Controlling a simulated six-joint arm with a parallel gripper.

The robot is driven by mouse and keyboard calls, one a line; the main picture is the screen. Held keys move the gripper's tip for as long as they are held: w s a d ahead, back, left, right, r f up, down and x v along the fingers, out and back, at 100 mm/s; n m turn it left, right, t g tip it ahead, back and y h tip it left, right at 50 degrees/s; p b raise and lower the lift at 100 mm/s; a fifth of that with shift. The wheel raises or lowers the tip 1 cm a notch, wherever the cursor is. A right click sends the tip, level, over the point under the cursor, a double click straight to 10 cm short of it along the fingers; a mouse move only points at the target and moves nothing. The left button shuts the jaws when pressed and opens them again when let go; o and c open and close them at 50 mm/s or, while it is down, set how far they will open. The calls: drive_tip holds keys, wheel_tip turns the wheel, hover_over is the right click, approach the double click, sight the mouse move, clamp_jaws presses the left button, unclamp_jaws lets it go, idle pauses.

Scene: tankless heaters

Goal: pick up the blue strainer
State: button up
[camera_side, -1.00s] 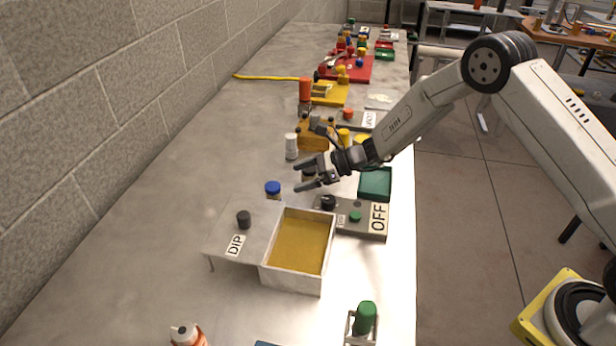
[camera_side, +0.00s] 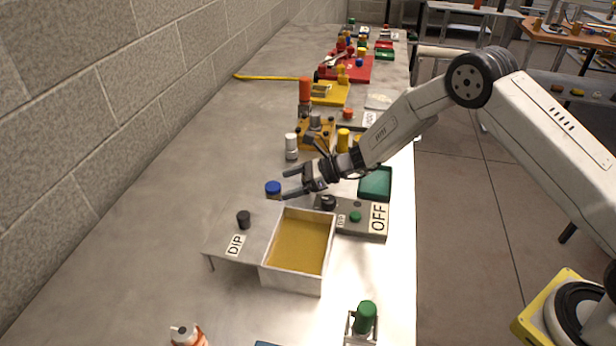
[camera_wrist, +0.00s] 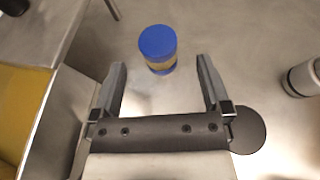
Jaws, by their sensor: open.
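The blue strainer (camera_side: 273,188) is a small round piece with a blue top and a yellowish lower part. It stands upright on the grey table, behind the tray with yellow liquid. In the wrist view the blue strainer (camera_wrist: 158,48) sits just beyond the fingertips, between the lines of the two fingers. My gripper (camera_side: 283,184) is open and empty, its fingers pointing at the strainer from the right. In the wrist view my gripper (camera_wrist: 160,68) shows its fingers wide apart. Whether a fingertip touches the strainer cannot be told.
A white-walled tray (camera_side: 292,283) and a low stand with a black knob (camera_side: 243,219) and a DIP label lie in front. A white cylinder (camera_side: 291,147) stands behind. A panel labelled OFF (camera_side: 378,218) is to the right. The table left of the strainer is clear.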

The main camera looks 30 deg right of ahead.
sight(273, 186)
drive_tip(key=shift+x, duration=2.45)
drive_tip(key=shift+s+r, duration=0.1)
drive_tip(key=shift+c, duration=0.2)
clamp_jaws()
drive_tip(key=shift+r, duration=0.1)
drive_tip(key=shift+r, duration=0.7)
drive_tip(key=s+d+r, duration=0.3)
drive_tip(key=s+r, duration=0.8)
drive_tip(key=s, duration=0.2)
drive_tip(key=shift+s+d+r, duration=0.2)
drive_tip(key=shift+s+d, duration=0.05)
drive_tip(key=shift+d, duration=0.1)
